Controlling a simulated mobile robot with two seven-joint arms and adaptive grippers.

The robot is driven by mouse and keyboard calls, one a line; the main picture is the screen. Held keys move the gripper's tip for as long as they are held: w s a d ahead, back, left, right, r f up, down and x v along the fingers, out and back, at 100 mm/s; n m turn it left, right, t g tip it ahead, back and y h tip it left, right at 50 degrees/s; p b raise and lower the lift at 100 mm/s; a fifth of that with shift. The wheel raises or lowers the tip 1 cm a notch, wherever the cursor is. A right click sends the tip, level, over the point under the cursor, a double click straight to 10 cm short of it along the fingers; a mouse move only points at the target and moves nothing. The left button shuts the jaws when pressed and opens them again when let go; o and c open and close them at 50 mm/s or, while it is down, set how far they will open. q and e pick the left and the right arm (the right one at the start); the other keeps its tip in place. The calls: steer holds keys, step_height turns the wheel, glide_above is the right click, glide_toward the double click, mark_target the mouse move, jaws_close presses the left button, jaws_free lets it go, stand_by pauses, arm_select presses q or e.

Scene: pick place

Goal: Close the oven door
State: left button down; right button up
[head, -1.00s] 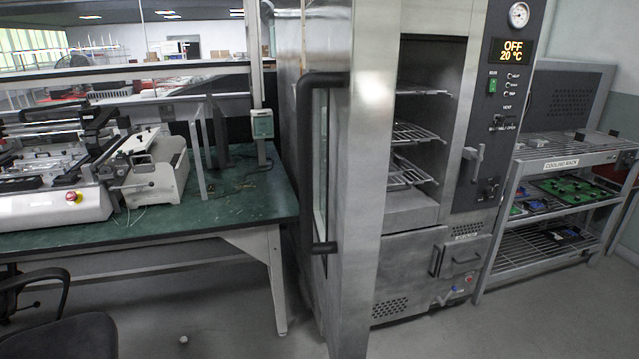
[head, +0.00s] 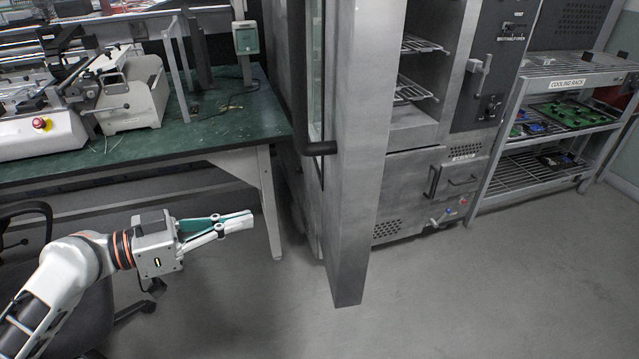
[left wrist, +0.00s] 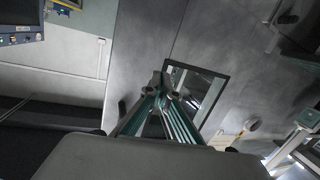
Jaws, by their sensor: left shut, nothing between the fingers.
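The oven (head: 418,196) stands right of centre in the head view with its door (head: 362,170) swung wide open toward me. The door shows nearly edge-on, and its dark handle (head: 318,148) is on the left face. Wire racks (head: 412,88) show inside the open oven chamber. My left gripper (head: 250,219) is shut and empty. It is left of the door, in front of the green table, apart from the door and lower than the handle's end. In the left wrist view its fingertips (left wrist: 166,80) are together. My right gripper is not in view.
A green-topped table (head: 215,128) with a white machine (head: 45,125) stands at the left. A dark chair (head: 70,300) is behind my left arm. A cooling rack (head: 545,90) with circuit boards stands right of the oven. The floor in front is clear.

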arm_select(q)
steer(key=s+r+m+g+h+b, duration=0.25)
steer(key=s+r+m+g, duration=0.2)
steer(key=r, duration=0.65)
steer(key=p, duration=0.4)
glide_toward(339, 178)
steer(key=shift+h, duration=0.35)
steer(key=d, duration=0.2)
steer(key=w+d, duration=0.1)
steer(key=d, duration=0.2)
steer(key=shift+d+f, duration=0.1)
steer(key=shift+d, duration=0.15)
steer(key=shift+w+d+f, duration=0.1)
steer(key=shift+w+d, duration=0.05)
steer(key=shift+d, duration=0.45)
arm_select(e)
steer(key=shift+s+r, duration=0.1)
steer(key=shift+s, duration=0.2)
arm_select(q)
steer(key=shift+d, duration=0.1)
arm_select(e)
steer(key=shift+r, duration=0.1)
